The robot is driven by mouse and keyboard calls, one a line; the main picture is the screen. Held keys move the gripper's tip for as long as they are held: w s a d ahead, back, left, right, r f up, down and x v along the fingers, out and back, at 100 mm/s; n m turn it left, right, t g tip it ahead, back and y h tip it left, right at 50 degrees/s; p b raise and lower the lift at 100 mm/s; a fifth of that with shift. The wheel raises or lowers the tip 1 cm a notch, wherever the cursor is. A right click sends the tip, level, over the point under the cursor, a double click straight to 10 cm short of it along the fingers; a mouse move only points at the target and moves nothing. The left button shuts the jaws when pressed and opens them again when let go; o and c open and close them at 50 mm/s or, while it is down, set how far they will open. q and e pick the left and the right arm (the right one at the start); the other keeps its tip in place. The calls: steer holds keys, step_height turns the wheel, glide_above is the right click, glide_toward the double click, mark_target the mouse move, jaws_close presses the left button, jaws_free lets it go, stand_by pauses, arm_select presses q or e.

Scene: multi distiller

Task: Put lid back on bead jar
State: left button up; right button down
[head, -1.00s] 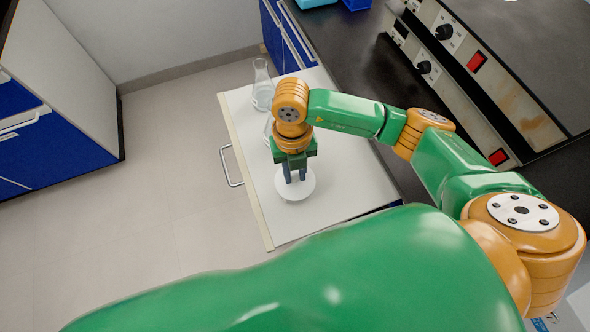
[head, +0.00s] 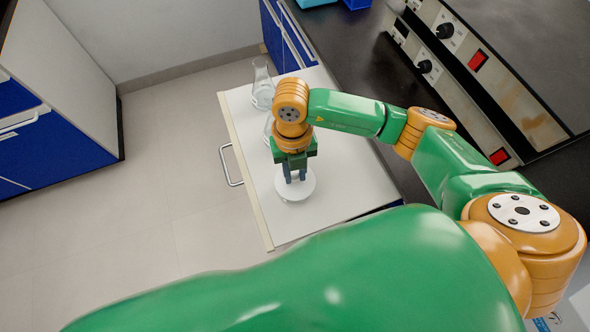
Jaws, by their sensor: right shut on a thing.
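My right gripper (head: 295,178) points down over a round white lid (head: 297,190) above the pull-out board. It is shut on the lid, with its fingers at the lid's middle. Whether the lid rests on a jar or on the board cannot be told from this angle. Behind the gripper, a clear rounded glass vessel (head: 268,130) is mostly hidden by my right wrist. I cannot tell whether it is the bead jar. My left gripper is not in view.
A glass flask (head: 262,88) stands at the back of the white pull-out board (head: 345,180), which has a metal handle at its left. A dark bench (head: 400,90) with a knobbed device (head: 480,75) is at the right. The board's front right part is clear.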

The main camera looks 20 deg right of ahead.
steer(key=shift+c, duration=0.8)
jaws_free()
step_height(320, 180, up, 7)
steer(key=p, duration=0.6)
steer(key=shift+r, duration=0.1)
jaws_close()
stand_by(0.7)
steer(key=shift+f, duration=0.3)
stand_by(0.4)
